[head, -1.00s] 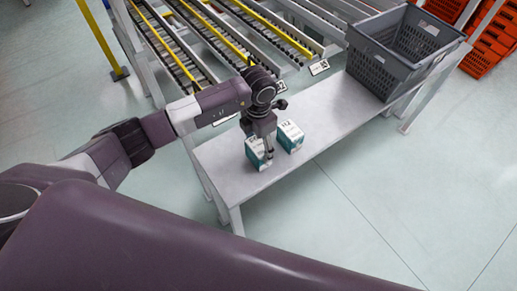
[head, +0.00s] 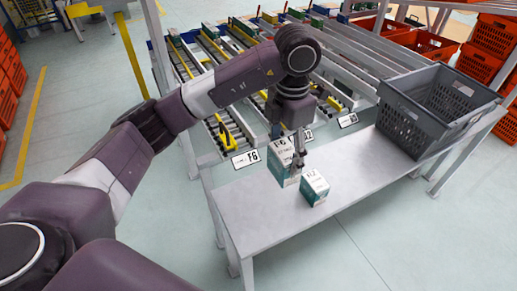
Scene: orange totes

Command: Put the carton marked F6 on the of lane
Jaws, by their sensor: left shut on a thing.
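My left gripper (head: 298,152) is shut on a white and teal carton (head: 283,170) whose top face reads F6. The carton is upright and appears raised a little above the grey table (head: 270,225). The near finger covers part of its right side. The lane sign reading F6 (head: 245,159) is on the front end of a roller lane (head: 228,130), behind and left of the carton. My right gripper is not in view.
A second white and teal carton (head: 314,187), its mark hard to read, stands on the table close to the held one. A grey crate (head: 400,130) stands at the table's right end. Other lanes with signs (head: 347,120) lie right of F6. Orange totes (head: 420,40) are behind.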

